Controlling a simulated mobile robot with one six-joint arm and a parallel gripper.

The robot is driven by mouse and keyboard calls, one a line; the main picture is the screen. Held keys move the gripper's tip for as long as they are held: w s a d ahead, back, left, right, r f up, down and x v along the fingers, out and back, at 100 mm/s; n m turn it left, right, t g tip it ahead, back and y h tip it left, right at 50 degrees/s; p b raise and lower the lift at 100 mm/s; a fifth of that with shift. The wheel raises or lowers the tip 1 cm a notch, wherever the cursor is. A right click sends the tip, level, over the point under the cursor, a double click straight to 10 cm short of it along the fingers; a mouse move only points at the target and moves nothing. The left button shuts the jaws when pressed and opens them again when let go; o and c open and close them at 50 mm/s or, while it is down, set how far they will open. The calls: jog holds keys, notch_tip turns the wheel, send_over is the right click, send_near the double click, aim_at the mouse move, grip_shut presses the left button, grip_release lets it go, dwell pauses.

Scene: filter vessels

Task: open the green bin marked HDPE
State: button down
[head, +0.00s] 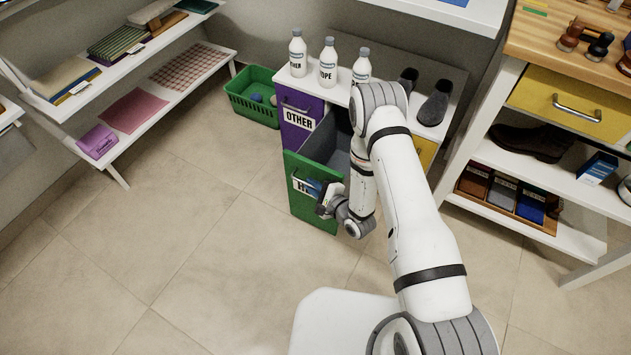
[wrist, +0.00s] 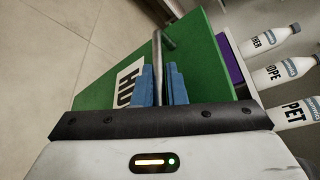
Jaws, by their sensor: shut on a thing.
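The green bin (head: 305,208) is a pull-out drawer in the low white unit. Its front stands out from the unit and its dark grey inside (head: 328,147) shows behind it, so it is at least partly open. The green front (wrist: 199,65) fills the middle of the wrist view, with a label (wrist: 126,84) of which only "HD" can be read. My gripper (head: 322,190) is at the front's handle. In the wrist view its blue fingers (wrist: 161,84) are shut on the metal bar handle (wrist: 158,55). My arm hides part of the bin.
The purple OTHER bin (head: 297,118) is left of the green one, its front further back. Three white bottles (head: 328,62) and dark shoes (head: 434,104) stand on the unit. A green basket (head: 252,98) is on the floor to the left. The floor (head: 190,235) in front is clear.

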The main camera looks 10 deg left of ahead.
jog(key=shift+f, duration=0.1)
jog(key=c, duration=1.5)
grip_release()
jog(key=shift+d, duration=0.1)
jog(key=p+v, duration=0.1)
jog(key=v, duration=0.6)
jog(key=shift+s+d+p, duration=0.2)
jog(key=shift+d+p, duration=0.05)
jog(key=shift+p, duration=0.05)
